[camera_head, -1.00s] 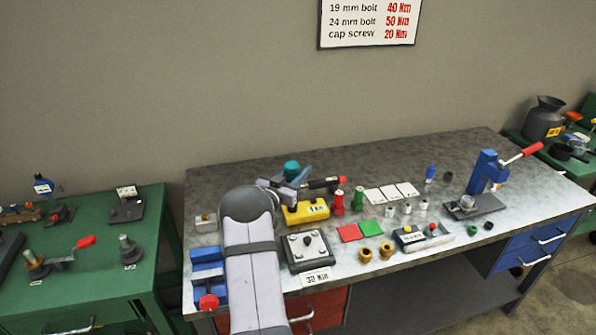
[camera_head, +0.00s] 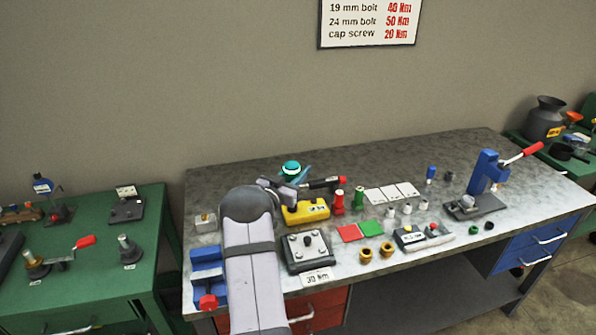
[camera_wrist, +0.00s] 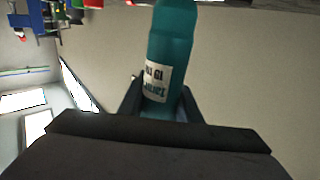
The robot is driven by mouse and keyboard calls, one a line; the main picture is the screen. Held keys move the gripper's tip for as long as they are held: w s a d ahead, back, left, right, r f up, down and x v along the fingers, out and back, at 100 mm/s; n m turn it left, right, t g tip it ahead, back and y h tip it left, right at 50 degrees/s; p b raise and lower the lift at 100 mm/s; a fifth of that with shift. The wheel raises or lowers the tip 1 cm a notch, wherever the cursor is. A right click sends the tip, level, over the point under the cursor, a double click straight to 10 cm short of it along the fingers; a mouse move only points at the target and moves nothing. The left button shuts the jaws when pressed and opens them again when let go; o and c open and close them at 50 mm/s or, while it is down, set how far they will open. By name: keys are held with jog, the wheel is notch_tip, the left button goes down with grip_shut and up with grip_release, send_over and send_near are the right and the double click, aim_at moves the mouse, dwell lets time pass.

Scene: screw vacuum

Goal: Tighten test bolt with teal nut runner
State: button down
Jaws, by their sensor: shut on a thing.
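My gripper (camera_wrist: 160,102) is shut on the teal nut runner (camera_wrist: 175,45), whose label shows in the wrist view. In the head view the nut runner's teal top (camera_head: 291,168) shows above my gripper (camera_head: 284,189), with a bright ring on it. Its lower end is hidden in the head view. A dark square plate (camera_head: 292,262) with several bolt heads, including a raised one in the middle (camera_head: 307,241), lies at the bench front, right of my arm. A 30 Nm card (camera_head: 317,278) is in front of it. The nut runner is behind the plate and apart from it.
A yellow block (camera_head: 305,213) and a tool with a red end (camera_head: 325,184) lie close beside my gripper. Red and green cylinders (camera_head: 339,202) stand to the right. A blue vise (camera_head: 208,275) is left of my arm. A blue press (camera_head: 487,172) stands at right.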

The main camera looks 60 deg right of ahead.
jog(key=shift+d+r+p, duration=0.1)
jog(key=shift+r+p, duration=1.4)
jog(key=shift+r, duration=1.1)
